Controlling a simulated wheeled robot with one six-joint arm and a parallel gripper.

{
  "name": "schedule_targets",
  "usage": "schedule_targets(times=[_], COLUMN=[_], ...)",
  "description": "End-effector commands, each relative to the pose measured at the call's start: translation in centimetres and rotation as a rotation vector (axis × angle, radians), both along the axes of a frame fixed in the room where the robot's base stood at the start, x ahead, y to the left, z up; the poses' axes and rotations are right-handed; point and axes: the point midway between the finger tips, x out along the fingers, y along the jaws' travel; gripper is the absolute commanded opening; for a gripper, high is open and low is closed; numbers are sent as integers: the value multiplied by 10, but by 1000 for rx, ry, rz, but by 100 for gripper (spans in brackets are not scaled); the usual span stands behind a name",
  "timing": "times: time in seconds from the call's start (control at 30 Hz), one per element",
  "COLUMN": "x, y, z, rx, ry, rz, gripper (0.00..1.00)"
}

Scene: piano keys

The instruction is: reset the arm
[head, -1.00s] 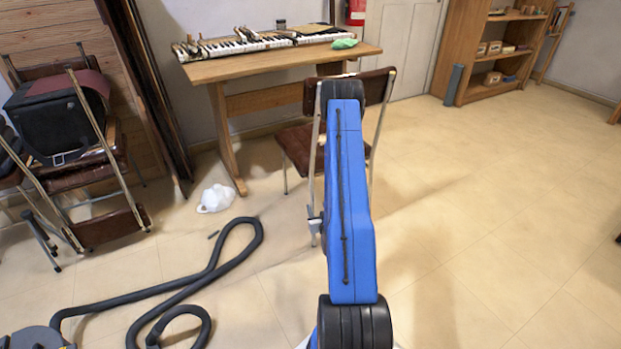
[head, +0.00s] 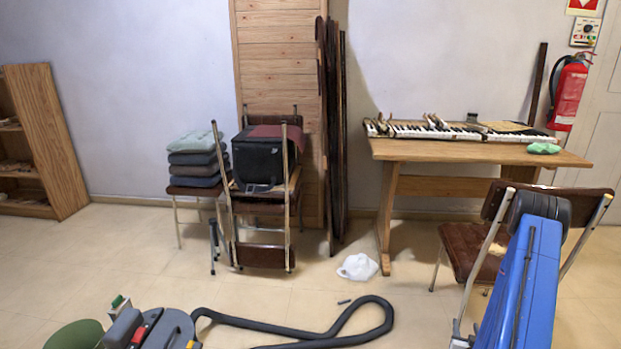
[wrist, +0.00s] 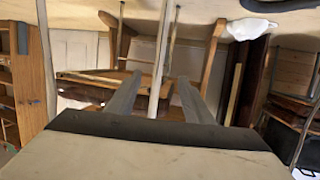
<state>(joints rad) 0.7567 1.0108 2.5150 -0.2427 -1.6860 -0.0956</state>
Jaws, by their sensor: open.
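My gripper (wrist: 157,88) shows in the wrist view with its two grey fingers apart. No object is visible between them. The wrist view is upside down, with the floor at its top and chair and table legs beyond the fingers. My blue arm (head: 527,275) reaches up at the lower right of the head view, in front of the brown chair (head: 465,248). The gripper is hidden in the head view.
A wooden table (head: 450,152) holds piano keys (head: 420,131) and a green cloth (head: 543,148). A white bag (head: 357,267) and a vacuum hose (head: 345,335) lie on the floor. Stacked chairs (head: 262,255) stand left. Some floor between is bare.

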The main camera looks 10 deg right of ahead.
Motion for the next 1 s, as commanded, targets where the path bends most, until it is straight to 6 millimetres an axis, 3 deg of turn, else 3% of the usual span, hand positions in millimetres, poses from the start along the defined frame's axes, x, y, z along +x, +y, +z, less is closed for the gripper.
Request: schedule_targets(times=[0.5,1.0], x=[61,83], y=[34,96], z=[81,175], rx=[15,43], ry=[152,313], rz=[105,184], gripper=[47,47])
